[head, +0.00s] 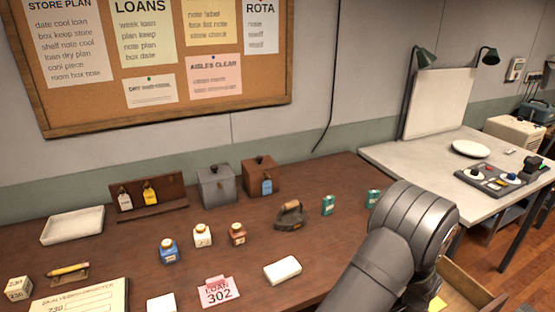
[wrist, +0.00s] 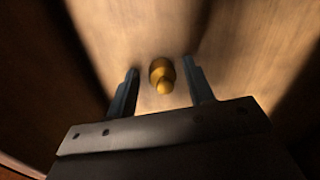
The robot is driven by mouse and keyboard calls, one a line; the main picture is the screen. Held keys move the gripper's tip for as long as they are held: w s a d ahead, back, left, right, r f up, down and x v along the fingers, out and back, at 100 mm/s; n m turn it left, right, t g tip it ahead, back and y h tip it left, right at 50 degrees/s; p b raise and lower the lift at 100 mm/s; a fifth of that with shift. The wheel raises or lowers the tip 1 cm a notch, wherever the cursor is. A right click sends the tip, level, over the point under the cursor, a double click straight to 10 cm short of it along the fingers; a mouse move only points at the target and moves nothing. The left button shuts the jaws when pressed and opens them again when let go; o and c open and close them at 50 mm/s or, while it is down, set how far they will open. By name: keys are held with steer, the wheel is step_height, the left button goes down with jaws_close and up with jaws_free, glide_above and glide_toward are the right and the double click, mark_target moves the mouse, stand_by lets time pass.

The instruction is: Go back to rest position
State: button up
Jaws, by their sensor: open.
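My gripper (wrist: 161,82) is open in the wrist view, its two dark fingers apart. A small brass-coloured rounded object (wrist: 161,72) shows between the fingers, with a gap on each side. It lies on a pale wooden surface (wrist: 225,40), and I cannot tell how far below the fingertips it is. In the head view my grey arm reaches down at the lower right, and the gripper is hidden behind it or out of frame. An open wooden drawer (head: 462,283) shows beside the arm.
The dark wooden desk (head: 120,236) holds a flat iron (head: 290,215), small bottles (head: 202,235), a white block (head: 283,270), green packets (head: 328,204) and two lidded boxes (head: 216,186). A pale side table (head: 420,160) stands right. Dark walls flank the gripper in the wrist view.

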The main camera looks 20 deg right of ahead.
steer(key=shift+r, duration=2.1)
